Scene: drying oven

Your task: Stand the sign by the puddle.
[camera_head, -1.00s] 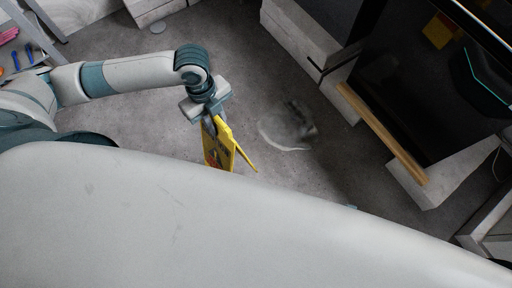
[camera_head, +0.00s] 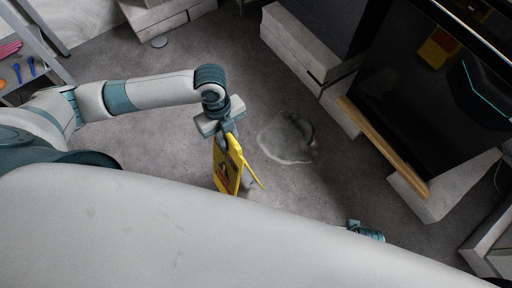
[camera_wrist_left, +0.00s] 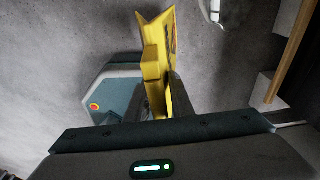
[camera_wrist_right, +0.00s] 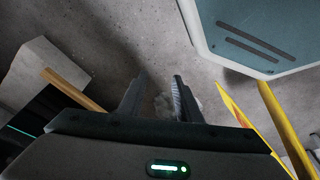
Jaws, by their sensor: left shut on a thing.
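The yellow folding sign (camera_head: 227,168) hangs upright from my left gripper (camera_head: 229,130), its two legs spread apart at the bottom. The gripper is shut on its top edge, as the left wrist view also shows the sign (camera_wrist_left: 176,65) between the fingers. The puddle (camera_head: 285,141) is a pale, shiny patch on the floor, to the right of the sign and apart from it. Part of the sign (camera_wrist_right: 285,125) also shows at the right of the right wrist view. My right gripper (camera_wrist_right: 156,92) is open, with no held object visible between its fingers.
A dark-fronted unit with a wooden bar (camera_head: 382,145) stands to the right. A shelf with small tools (camera_head: 22,68) is at the far left. Grey floor (camera_head: 150,140) is clear around the sign.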

